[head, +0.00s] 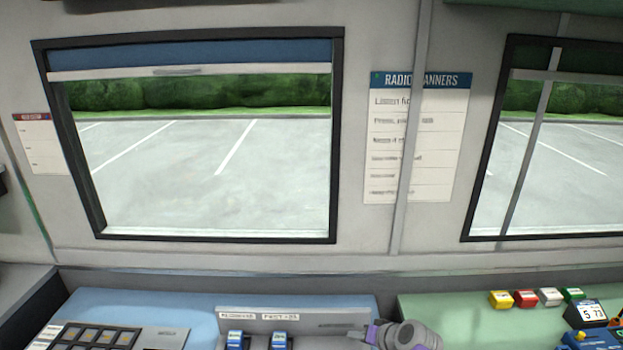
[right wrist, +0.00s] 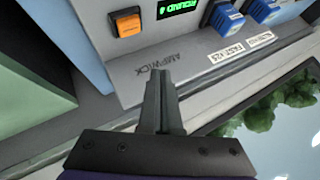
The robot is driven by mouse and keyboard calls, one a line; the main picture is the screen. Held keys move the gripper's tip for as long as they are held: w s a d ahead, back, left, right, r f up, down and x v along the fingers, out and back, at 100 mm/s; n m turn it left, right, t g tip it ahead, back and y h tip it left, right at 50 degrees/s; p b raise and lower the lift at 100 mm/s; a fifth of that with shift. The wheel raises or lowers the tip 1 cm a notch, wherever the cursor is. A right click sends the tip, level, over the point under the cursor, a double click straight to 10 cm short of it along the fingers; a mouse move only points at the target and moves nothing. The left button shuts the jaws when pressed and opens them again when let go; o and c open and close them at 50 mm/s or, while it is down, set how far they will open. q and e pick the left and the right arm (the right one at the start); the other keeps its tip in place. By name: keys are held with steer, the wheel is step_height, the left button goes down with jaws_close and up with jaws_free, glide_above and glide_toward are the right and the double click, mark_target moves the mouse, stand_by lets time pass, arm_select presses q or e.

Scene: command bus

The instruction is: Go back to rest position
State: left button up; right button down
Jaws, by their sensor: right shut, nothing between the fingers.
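My right gripper (head: 368,335) shows at the bottom edge of the head view, right of the middle, with its grey and purple wrist beside it. In the right wrist view its two fingers (right wrist: 160,78) are together with nothing between them. They lie in front of the grey console marked AMPWICK (right wrist: 197,82), and I cannot tell whether they touch it. My left gripper does not show.
On the green surface at right stand coloured blocks (head: 525,298) and a blue device (head: 586,313). Windows (head: 200,237) line the wall behind.

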steer(key=shift+s, duration=0.15)
steer(key=s+d+r+n+g+h, duration=0.1)
steer(key=s+d+h, duration=0.1)
steer(key=s, duration=1.2)
steer(key=s+d+r+n+h, duration=0.1)
steer(key=s+d+r+h, duration=0.1)
steer(key=s, duration=1.2)
steer(key=shift+d+g+h, duration=0.4)
steer(key=shift+d+h, duration=0.3)
steer(key=shift+d, duration=0.35)
